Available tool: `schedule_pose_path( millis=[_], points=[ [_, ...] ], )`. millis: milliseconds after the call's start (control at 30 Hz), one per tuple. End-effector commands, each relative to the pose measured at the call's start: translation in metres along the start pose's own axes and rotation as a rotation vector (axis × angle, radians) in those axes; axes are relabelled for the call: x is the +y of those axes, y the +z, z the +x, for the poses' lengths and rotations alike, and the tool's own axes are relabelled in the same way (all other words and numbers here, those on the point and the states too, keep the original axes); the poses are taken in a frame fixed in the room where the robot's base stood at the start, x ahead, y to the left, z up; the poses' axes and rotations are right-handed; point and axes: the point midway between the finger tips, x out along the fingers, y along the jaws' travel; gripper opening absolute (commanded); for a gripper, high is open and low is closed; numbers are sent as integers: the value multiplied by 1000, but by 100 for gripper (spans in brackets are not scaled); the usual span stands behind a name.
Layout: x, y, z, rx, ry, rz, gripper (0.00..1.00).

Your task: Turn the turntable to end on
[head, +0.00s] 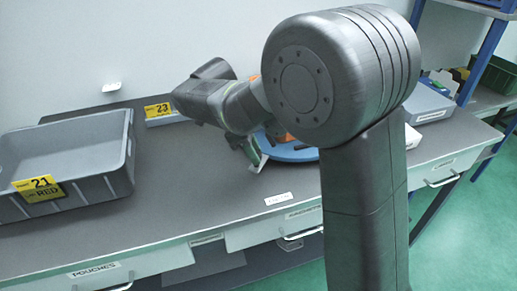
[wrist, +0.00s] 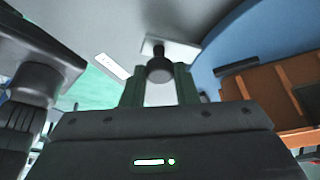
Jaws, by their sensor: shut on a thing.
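The turntable is a blue disc (head: 292,153) on the grey bench, partly hidden behind my arm in the head view. Its blue surface (wrist: 250,45) fills the upper right of the wrist view. My gripper (wrist: 160,85) is low at the disc's near left edge; it also shows in the head view (head: 255,158). Its green fingers are shut on a dark round knob (wrist: 160,69), which stands by a pale plate (wrist: 181,51) at the disc's rim. An orange-brown part (wrist: 265,93) sits on the disc. Any end mark is not readable here.
A grey bin (head: 75,160) labelled 21 RED stands at the left. A yellow 23 sign (head: 157,109) is at the back. A white label (head: 278,199) lies near the bench's front edge. The bench between bin and turntable is clear.

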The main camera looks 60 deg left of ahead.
Motion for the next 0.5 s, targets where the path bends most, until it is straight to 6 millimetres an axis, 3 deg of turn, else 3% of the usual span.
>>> schedule_pose_path(
  millis=[467, 500],
  points=[
    [-2, 3, -3, -7, -5, 9, 0],
    [-2, 3, -3, -7, -5, 9, 29]
  ],
)
